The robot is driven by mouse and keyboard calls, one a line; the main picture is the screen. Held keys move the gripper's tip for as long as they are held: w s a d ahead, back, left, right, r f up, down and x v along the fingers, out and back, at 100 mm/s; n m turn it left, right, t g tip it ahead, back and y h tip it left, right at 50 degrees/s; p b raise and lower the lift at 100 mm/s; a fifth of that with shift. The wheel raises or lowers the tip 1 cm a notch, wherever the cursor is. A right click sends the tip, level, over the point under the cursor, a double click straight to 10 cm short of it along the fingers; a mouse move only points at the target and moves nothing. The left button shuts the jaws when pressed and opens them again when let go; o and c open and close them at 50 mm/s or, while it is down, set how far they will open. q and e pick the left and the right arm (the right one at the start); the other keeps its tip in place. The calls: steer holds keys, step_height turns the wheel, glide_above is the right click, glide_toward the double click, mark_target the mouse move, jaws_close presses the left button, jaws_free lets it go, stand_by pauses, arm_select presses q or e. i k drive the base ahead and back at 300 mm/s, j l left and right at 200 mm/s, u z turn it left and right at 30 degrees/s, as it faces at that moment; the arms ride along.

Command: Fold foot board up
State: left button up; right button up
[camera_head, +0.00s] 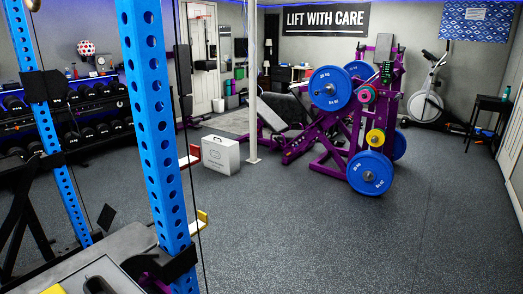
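A purple weight machine (330,158) with blue weight plates (330,88) stands at the centre right of the head view. A dark slanted pad or board (284,108) shows at the left side of its frame. I cannot tell whether this is the foot board, and most of that side is hidden by the frame and plates. Neither of my grippers can be seen.
A blue perforated rack upright (153,125) stands close at the left. A white box (220,155) and a thin pale post (252,80) stand left of the machine. Dumbbell racks (90,110) line the left wall. The dark floor (330,240) in front is clear.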

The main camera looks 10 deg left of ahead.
mark_target(107, 216)
steer(key=i+l+z, duration=0.3)
steer(key=i+z, duration=0.15)
steer(key=i, duration=0.4)
steer(key=i+z, duration=0.45)
steer(key=i, duration=0.4)
steer(key=i+j+u, duration=0.15)
steer(key=i+u, duration=0.6)
steer(key=i, duration=0.3)
steer(key=i+l+u, duration=0.15)
steer(key=i+u, duration=0.25)
steer(key=i+l+u, duration=0.35)
steer(key=i, duration=0.25)
